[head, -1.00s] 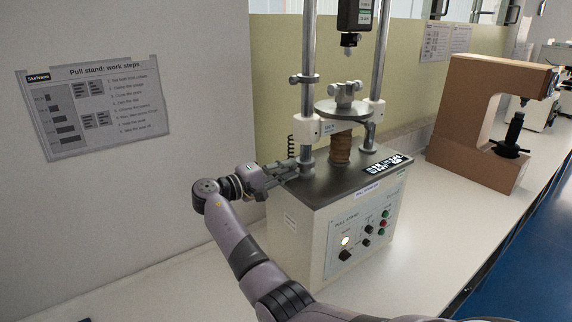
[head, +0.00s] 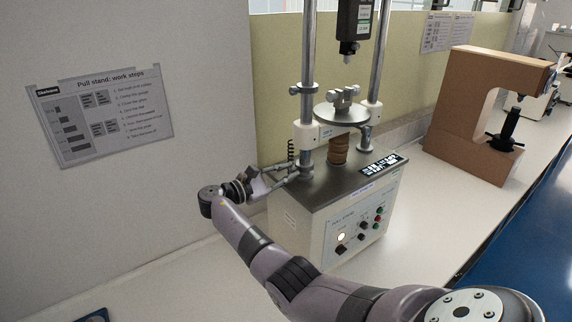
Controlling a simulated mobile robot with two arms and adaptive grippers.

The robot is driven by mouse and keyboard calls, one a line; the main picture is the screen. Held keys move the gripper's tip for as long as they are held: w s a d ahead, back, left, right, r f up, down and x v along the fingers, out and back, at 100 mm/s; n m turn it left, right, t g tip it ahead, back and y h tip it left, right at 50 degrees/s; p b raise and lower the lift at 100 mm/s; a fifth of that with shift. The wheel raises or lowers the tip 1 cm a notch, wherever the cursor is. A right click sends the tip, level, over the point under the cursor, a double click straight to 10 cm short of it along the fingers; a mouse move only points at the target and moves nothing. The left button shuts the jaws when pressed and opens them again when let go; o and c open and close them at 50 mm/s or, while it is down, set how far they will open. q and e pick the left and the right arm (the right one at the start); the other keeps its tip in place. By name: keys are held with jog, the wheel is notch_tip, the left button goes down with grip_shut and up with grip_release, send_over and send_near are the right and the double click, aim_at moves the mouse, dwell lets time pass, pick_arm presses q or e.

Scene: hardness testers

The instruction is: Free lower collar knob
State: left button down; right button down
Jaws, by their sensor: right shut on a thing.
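The pull stand (head: 340,215) is a pale box with a dark top and two steel columns. A lower collar (head: 306,168) sits around the foot of the left column (head: 307,60). My right gripper (head: 293,173) reaches it from the left, its two fingers spanning the collar's left side. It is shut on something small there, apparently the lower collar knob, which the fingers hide. An upper collar (head: 304,89) is higher on the same column. My left gripper is not in view.
A round plate (head: 341,115) with a clamp stands between the columns, under a hanging gauge (head: 354,20). A brown C-frame tester (head: 462,130) stands to the right. The wall is close on the left. The bench (head: 420,215) is clear right of the stand.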

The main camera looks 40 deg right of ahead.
jog(key=n+p, duration=0.2)
jog(key=shift+r+n, duration=0.2)
jog(key=shift+n, duration=0.2)
jog(key=shift+n+p, duration=0.45)
jog(key=shift+n, duration=0.45)
jog(key=shift+f+n, duration=0.1)
jog(key=shift+n, duration=0.7)
jog(key=shift+f+n+p, duration=0.1)
jog(key=shift+n+p, duration=0.2)
jog(key=shift+n, duration=1)
jog(key=c, duration=1.5)
grip_release()
jog(key=shift+a, duration=0.1)
